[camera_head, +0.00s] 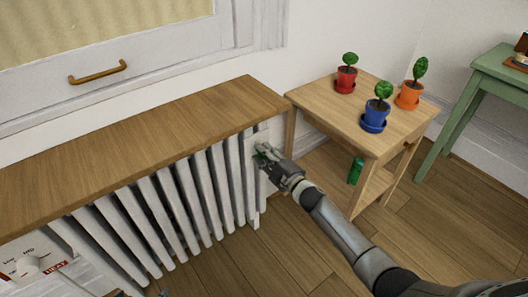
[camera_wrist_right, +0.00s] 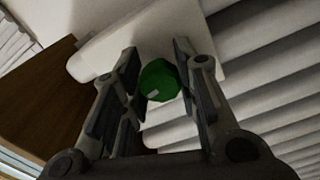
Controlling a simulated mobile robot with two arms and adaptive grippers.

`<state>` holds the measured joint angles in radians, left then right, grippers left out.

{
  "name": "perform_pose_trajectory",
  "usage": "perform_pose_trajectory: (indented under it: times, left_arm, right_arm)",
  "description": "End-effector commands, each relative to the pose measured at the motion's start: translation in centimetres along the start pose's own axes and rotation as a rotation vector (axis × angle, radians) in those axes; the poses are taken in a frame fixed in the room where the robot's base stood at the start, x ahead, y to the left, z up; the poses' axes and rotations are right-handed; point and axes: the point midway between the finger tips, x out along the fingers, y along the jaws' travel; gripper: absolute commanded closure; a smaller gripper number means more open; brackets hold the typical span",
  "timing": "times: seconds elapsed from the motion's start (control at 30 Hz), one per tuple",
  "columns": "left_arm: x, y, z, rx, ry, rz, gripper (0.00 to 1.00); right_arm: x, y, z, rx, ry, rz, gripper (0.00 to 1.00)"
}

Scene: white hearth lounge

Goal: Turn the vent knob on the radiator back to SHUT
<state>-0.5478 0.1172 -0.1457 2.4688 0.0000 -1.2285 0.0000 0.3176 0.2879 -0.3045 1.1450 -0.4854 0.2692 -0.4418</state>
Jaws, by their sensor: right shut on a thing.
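The white radiator (camera_head: 185,205) stands under a wooden shelf. A round green knob (camera_wrist_right: 158,80) sits on a white plate at the radiator's right end, with a small pale mark on its face. In the head view only a sliver of the knob (camera_head: 261,151) shows past my gripper. My right gripper (camera_head: 266,156) is at the knob and shut on it; in the wrist view its fingers (camera_wrist_right: 158,85) stand either side of it. No SHUT or OPEN lettering is readable at the knob.
The wooden shelf (camera_head: 130,140) overhangs the radiator. A green table (camera_head: 490,75) stands far right.

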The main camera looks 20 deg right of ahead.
Motion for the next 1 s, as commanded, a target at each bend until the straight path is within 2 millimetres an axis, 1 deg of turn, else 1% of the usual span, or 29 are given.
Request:
perform_pose_trajectory:
  times: [0.1,0.2,0.4,0.6,0.93,0.97,1.0]
  left_arm:
    - [-0.6,-0.2,1.7,-0.002,-0.085,-0.005,0.22]
    - [-0.9,-0.4,3.0,-0.004,-0.142,-0.008,0.22]
    - [-1.4,-0.6,4.5,-0.006,-0.211,-0.012,0.22]
    - [-1.6,-0.6,5.0,-0.007,-0.235,-0.013,0.22]
    - [-1.6,-0.6,5.0,-0.007,-0.236,-0.013,0.22]
    - [-1.6,-0.6,5.0,-0.007,-0.235,-0.013,0.22]
    - [-1.6,-0.6,5.0,-0.007,-0.235,-0.013,0.22]
  right_arm:
    - [0.0,0.0,0.1,0.070,-0.003,-0.002,0.95]
    - [0.0,0.0,0.1,0.115,-0.003,-0.002,0.95]
    - [-0.1,-0.1,0.1,0.172,-0.003,-0.002,0.95]
    - [-0.1,-0.1,0.1,0.191,-0.003,-0.002,0.95]
    - [-0.1,-0.2,0.2,0.192,-0.004,-0.002,0.95]
    - [-0.1,-0.2,0.2,0.191,-0.004,-0.002,0.68]
    - [-0.1,-0.2,0.2,0.191,-0.004,-0.002,0.62]
